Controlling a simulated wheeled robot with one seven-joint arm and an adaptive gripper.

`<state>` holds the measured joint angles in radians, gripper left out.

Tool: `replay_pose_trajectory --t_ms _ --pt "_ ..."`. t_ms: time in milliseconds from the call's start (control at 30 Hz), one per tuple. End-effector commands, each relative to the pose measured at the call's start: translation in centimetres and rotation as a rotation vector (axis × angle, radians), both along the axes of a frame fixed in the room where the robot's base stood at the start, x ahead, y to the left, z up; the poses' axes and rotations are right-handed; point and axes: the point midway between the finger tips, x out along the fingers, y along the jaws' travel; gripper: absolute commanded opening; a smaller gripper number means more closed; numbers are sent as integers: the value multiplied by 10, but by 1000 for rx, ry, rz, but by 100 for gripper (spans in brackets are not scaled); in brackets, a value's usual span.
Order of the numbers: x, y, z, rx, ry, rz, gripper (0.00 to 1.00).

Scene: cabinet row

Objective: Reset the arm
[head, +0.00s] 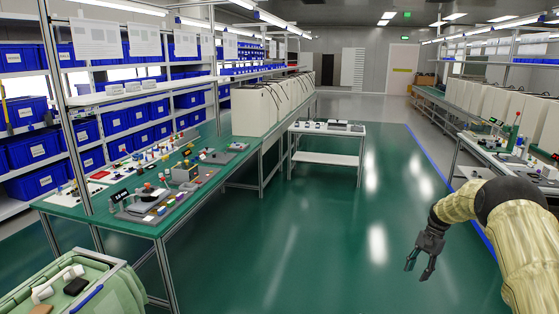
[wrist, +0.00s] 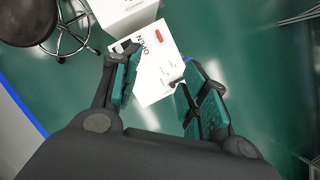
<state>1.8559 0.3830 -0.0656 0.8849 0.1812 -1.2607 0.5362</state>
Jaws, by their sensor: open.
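My arm reaches in from the right edge of the head view in a yellowish cover. My gripper (head: 418,272) hangs at its end with the fingers pointing down over open green floor. In the wrist view my gripper (wrist: 158,66) shows its two teal-padded fingers spread apart. Nothing is held between them. A white box-like thing with dark lettering (wrist: 152,78) and a small red mark lies beyond the fingers, apart from them. The fingers partly cover its edges.
A green workbench (head: 160,222) crowded with small parts stands at left, before shelves of blue bins (head: 35,146). A white table (head: 328,158) stands mid-room. A right-hand bench (head: 482,150) is near my arm. A stool (wrist: 28,20) shows in the wrist view. The central floor is clear.

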Motion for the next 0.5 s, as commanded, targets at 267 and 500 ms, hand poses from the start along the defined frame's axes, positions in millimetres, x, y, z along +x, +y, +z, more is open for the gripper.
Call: replay_pose_trajectory --t_ms 267,500 --pt "-25 27 -57 -30 -17 52 44" --pt "-73 72 -134 -73 -46 148 44"
